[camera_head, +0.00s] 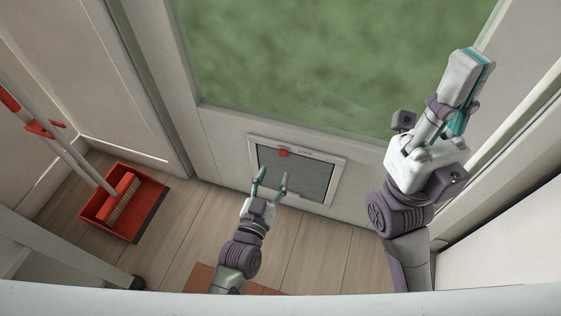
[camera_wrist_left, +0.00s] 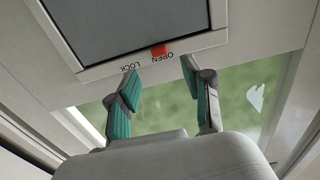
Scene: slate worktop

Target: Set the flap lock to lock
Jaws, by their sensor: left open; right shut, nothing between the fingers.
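The pet flap (camera_head: 295,178) is a grey panel in a pale frame, low in the door below the green window. A small red slider (camera_head: 284,153) sits on the frame's top edge, at the OPEN end; LOCK is printed to its right. In the left wrist view the flap (camera_wrist_left: 120,25) appears upside down, with the red slider (camera_wrist_left: 160,49) beside OPEN and LOCK to the left. My left gripper (camera_head: 271,180) is open and empty in front of the flap. In the wrist view its fingertips (camera_wrist_left: 158,72) straddle the slider's line, apart from it. My right gripper (camera_head: 470,62) is shut and empty, raised at right.
A red dustpan (camera_head: 105,225) with a brush (camera_head: 122,198) stands on the wooden floor (camera_head: 195,245) at left. A brown mat (camera_head: 200,278) lies partly behind my left arm. Pale walls flank the door on both sides. The floor before the flap is otherwise clear.

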